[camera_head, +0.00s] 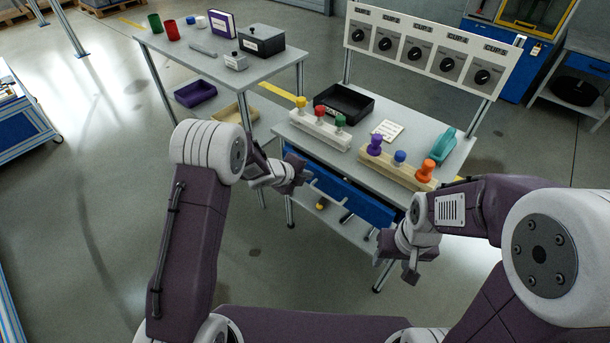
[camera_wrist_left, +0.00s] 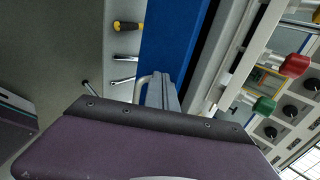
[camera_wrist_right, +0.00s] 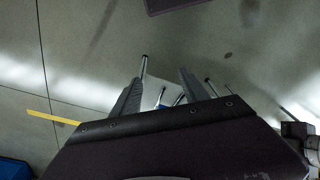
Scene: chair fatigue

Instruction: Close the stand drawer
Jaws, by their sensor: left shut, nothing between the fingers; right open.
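The stand drawer (camera_head: 350,197) has a long blue front under the grey stand top; how far it is out is hard to tell. In the left wrist view, the blue front (camera_wrist_left: 168,35) runs past the fingertips, with a grey strip beside it. A pale bar handle (camera_wrist_left: 141,88) sticks out from the front, and it also shows in the head view (camera_head: 327,191). My left gripper (camera_head: 303,176) is shut and empty, at the left part of the front, close to the handle; contact cannot be told. My right gripper (camera_head: 411,270) is open and empty, in front of the stand's right end.
The stand top holds a black tray (camera_head: 343,103), knobbed blocks and a teal object (camera_head: 441,146). A dial panel (camera_head: 430,48) stands behind. A side table (camera_head: 215,62) is at the left. A yellow-handled tool (camera_wrist_left: 127,26) and wrenches lie below the drawer.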

